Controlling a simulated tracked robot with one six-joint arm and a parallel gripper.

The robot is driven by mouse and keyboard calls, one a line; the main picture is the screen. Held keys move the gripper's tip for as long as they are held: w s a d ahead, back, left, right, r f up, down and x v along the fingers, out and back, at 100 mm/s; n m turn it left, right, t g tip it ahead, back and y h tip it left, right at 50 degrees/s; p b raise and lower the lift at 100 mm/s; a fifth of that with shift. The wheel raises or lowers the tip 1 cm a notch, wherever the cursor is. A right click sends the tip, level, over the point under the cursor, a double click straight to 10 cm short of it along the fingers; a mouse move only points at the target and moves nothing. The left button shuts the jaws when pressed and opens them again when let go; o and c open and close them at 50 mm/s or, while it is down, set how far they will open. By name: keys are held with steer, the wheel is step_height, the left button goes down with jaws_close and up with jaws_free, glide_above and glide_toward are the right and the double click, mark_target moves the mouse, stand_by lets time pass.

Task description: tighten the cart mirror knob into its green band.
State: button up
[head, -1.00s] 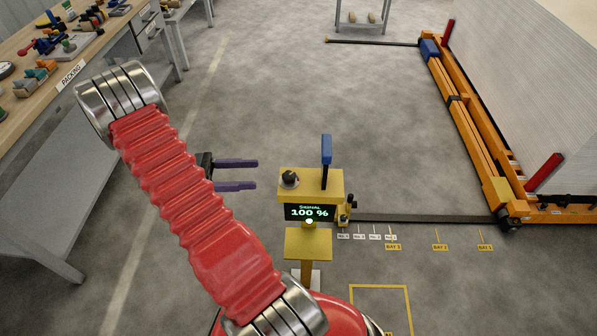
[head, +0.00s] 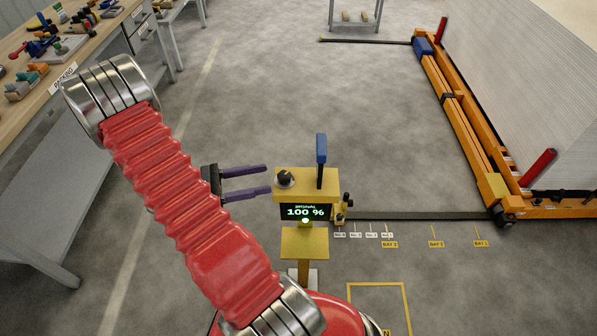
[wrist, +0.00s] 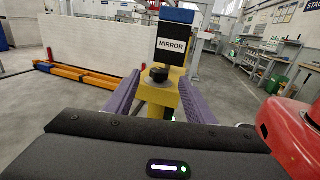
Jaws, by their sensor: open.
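The black mirror knob (head: 285,179) sits on top of a yellow cart post (head: 318,185). My gripper (head: 268,179) is open, with two purple fingers pointing at the knob from the left, just short of it in the head view. In the wrist view the knob (wrist: 159,73) stands between the fingers, with a gap on both sides. A black panel labelled MIRROR (wrist: 172,47) rises behind it. The post's screen (head: 305,212) reads 100 % in green, with a lit dot below. I cannot make out a green band around the knob.
A blue-topped upright lever (head: 321,150) stands right of the knob on the same post. A small black fitting (head: 346,205) juts from the post's right side. A packing bench (head: 58,88) is at the left.

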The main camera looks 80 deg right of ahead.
mark_target(299, 178)
steer(key=x, duration=1.1)
steer(key=shift+s+d, duration=0.1)
steer(key=shift+s, duration=0.15)
steer(key=shift+c, duration=0.5)
steer(key=c, duration=1)
